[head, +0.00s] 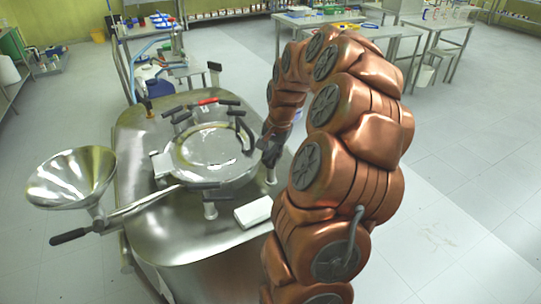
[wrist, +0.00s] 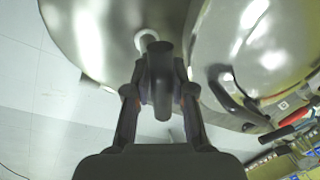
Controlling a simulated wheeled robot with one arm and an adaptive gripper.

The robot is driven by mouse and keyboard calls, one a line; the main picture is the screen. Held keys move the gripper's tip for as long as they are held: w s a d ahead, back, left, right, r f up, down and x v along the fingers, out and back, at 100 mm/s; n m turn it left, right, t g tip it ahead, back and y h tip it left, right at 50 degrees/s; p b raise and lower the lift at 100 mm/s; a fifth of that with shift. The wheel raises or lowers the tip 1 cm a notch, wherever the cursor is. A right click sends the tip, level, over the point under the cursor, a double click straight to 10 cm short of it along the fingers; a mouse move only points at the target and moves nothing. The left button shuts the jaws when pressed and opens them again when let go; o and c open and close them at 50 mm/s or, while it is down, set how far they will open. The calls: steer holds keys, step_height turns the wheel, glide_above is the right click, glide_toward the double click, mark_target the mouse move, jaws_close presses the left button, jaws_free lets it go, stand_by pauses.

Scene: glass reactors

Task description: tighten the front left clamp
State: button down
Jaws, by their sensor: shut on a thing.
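One clamp (head: 203,186) is at the near edge, and one has a red part (head: 208,101) at the far edge. My gripper (head: 268,150) is at the right side of the lid, partly hidden by its own arm. In the wrist view my gripper (wrist: 160,95) is shut on a dark handle (wrist: 161,75) standing between its two fingers. I cannot tell which clamp this handle belongs to. Another curved dark handle (wrist: 238,100) is to the right.
A steel funnel (head: 72,178) projects at the left, with a dark-ended lever (head: 70,236) below it. A white block (head: 253,212) lies on the vessel's near right. Posts with dark tops (head: 215,72) rise from the vessel top.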

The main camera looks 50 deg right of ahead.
steer(key=n+b, duration=0.3)
steer(key=shift+f+n+y, duration=0.15)
steer(key=shift+n+y, duration=0.15)
steer(key=shift+n, duration=0.1)
steer(key=n+g+b, duration=0.1)
steer(key=n+b, duration=0.2)
steer(key=n, duration=0.2)
steer(key=shift+d+y, duration=0.1)
steer(key=shift+y, duration=0.2)
steer(key=n, duration=0.4)
steer(key=n+g, duration=0.1)
steer(key=shift+d+r+n, duration=0.1)
steer(key=shift+r+n, duration=0.15)
steer(key=shift+n, duration=0.15)
steer(key=shift+n+g, duration=0.3)
steer(key=shift+n, duration=1.2)
steer(key=shift+s+f, duration=0.1)
steer(key=c, duration=1)
jaws_free()
steer(key=shift+d, duration=0.1)
